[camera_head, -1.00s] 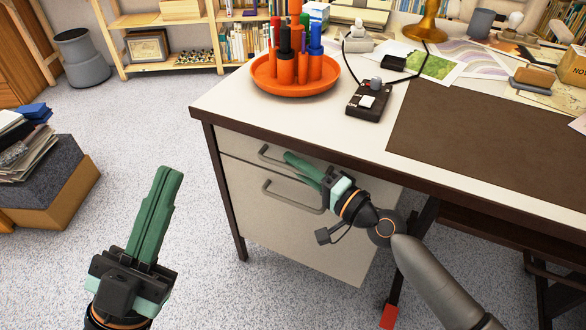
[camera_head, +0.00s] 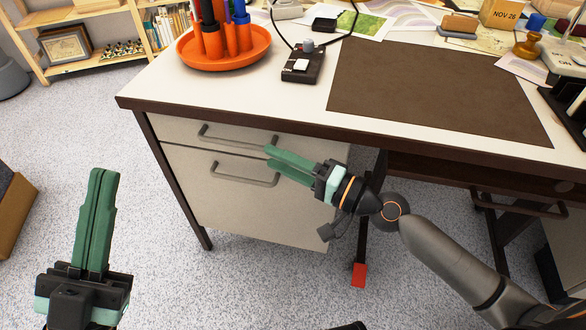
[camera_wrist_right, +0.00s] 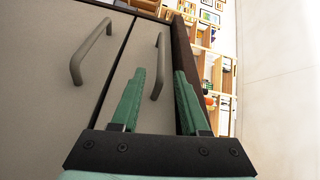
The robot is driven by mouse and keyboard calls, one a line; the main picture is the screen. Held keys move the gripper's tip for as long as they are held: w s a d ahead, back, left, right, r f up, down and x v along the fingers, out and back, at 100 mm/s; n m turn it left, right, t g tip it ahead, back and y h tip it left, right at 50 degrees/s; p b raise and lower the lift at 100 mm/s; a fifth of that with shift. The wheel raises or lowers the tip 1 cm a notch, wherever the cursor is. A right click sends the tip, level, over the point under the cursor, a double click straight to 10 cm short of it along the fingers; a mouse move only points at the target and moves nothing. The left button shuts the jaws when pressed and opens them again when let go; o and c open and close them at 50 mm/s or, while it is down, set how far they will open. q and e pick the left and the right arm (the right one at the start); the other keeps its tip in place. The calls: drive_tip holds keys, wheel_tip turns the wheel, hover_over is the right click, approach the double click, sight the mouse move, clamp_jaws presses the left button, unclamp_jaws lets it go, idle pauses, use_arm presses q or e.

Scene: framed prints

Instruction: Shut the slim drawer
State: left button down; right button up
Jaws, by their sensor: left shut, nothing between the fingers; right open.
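The slim drawer (camera_head: 185,130) is the upper pale drawer at the desk's left end, with a grey bar handle (camera_head: 235,140). Its front looks about level with the deeper drawer (camera_head: 215,205) below; I cannot tell whether a small gap remains. My right gripper (camera_head: 267,156) is open at the right end of the slim drawer's handle. In the right wrist view, the handle (camera_wrist_right: 160,65) shows between the two green fingers (camera_wrist_right: 159,72); contact is unclear. My left gripper (camera_head: 103,172) is shut and empty, pointing up, left of the desk and apart from it.
The desk's dark front edge (camera_head: 300,132) runs just above the right gripper. An orange tray (camera_head: 225,52) with pen cups and a small black switch box (camera_head: 303,65) stand on top. A shelf (camera_head: 90,45) is behind.

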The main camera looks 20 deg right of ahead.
use_arm(q)
drive_tip(key=shift+d+f+b, duration=0.2)
drive_tip(key=shift+f+b, duration=0.2)
drive_tip(key=shift+f, duration=0.4)
use_arm(e)
drive_tip(key=v, duration=0.3)
drive_tip(key=shift+s, duration=0.1)
